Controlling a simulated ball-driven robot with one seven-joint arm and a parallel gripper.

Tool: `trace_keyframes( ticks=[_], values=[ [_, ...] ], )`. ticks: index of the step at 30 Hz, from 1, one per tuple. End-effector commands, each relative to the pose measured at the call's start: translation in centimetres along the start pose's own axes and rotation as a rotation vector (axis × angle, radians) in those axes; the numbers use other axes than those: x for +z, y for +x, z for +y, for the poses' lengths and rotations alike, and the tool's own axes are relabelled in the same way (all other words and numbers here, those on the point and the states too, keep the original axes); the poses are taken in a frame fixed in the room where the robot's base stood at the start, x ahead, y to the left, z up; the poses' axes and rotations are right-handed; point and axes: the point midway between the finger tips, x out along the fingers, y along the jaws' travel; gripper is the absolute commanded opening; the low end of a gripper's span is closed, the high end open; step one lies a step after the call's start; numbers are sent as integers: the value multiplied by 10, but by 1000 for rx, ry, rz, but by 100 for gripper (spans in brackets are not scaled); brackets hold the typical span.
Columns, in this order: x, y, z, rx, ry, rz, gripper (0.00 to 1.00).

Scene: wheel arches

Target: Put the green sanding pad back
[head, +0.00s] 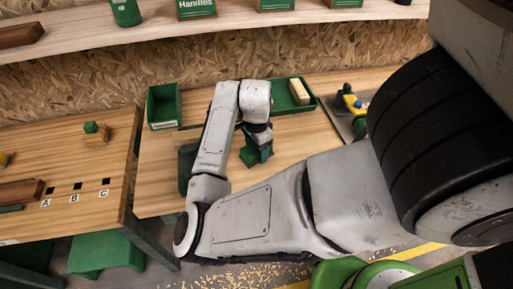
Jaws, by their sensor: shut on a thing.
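My gripper (257,150) is over the table (160,190) in the middle of the head view, just in front of a green tray. It points down and is shut on a dark green piece, which I take to be the green sanding pad (249,157). The pad is small here and partly covered by the gripper. I cannot tell whether it touches the tabletop. The green tray (311,99) lies behind and to the right of my gripper, with a pale wooden block (299,91) in its right part. My arm hides part of the table.
A green open bin (163,124) stands at the table's back left. A grey board (341,115) with blue and yellow parts lies at the right. The left bench has square holes marked A, B, C and a wooden block (96,138) with a green cube. A shelf (110,41) runs above.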

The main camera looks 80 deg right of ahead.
Motion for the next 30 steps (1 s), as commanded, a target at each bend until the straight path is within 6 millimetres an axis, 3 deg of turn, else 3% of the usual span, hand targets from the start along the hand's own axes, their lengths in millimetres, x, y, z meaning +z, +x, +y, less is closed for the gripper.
trace_keyframes(
  ticks=[9, 19, 23, 30],
  values=[
    [0, 1, 0, 0, 0, 0, 88],
    [0, -5, 0, -1, 0, 0, 88],
    [0, -22, -1, -4, 1, -1, 88],
    [-1, -72, -1, -4, 3, 0, 88]
  ],
)
